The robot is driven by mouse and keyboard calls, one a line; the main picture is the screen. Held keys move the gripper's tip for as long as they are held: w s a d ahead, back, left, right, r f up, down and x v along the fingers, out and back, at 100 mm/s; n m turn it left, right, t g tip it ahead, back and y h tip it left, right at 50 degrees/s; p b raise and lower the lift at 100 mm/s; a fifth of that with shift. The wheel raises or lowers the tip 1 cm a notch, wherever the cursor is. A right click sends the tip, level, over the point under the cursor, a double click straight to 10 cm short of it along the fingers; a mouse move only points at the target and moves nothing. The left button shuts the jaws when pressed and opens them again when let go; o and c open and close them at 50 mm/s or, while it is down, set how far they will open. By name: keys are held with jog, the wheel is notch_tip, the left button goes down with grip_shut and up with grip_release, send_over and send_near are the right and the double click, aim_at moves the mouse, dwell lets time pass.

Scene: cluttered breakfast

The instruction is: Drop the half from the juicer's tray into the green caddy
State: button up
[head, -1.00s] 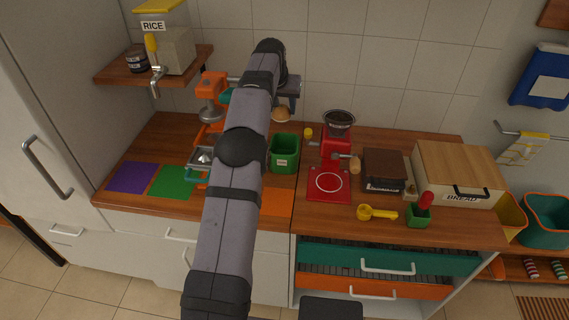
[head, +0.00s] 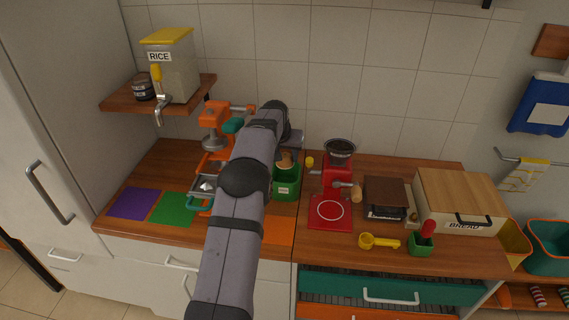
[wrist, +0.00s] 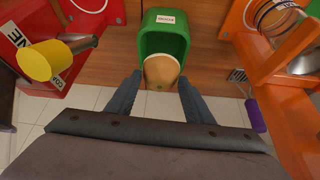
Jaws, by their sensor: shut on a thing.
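The half (wrist: 161,72), tan with a pale rim, is between the fingers of my gripper (wrist: 160,79) in the wrist view. My gripper is shut on it. The green caddy (wrist: 166,20) is right beyond it, and the half overlaps its open mouth. In the head view the half (head: 285,160) shows at the mouth of the green caddy (head: 288,192), partly hidden by my arm. I cannot tell how deep it sits. The orange juicer (head: 214,115) stands left of the caddy, with its tray (head: 196,200) in front, partly behind my arm.
A red grinder (head: 336,178) and a red board (head: 330,212) are right of the caddy. The orange juicer frame (wrist: 285,75) is close on the right in the wrist view. A yellow knob (wrist: 42,61) is on the left. Purple (head: 135,203) and green (head: 172,208) mats lie at front left.

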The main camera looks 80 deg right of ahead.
aim_at(284, 161)
jog(key=shift+f+p, duration=0.7)
jog(key=shift+f, duration=1.1)
jog(key=shift+f, duration=0.15)
jog(key=shift+f+b, duration=0.3)
jog(key=shift+f, duration=0.05)
jog(key=shift+f, duration=0.2)
jog(key=o, duration=1)
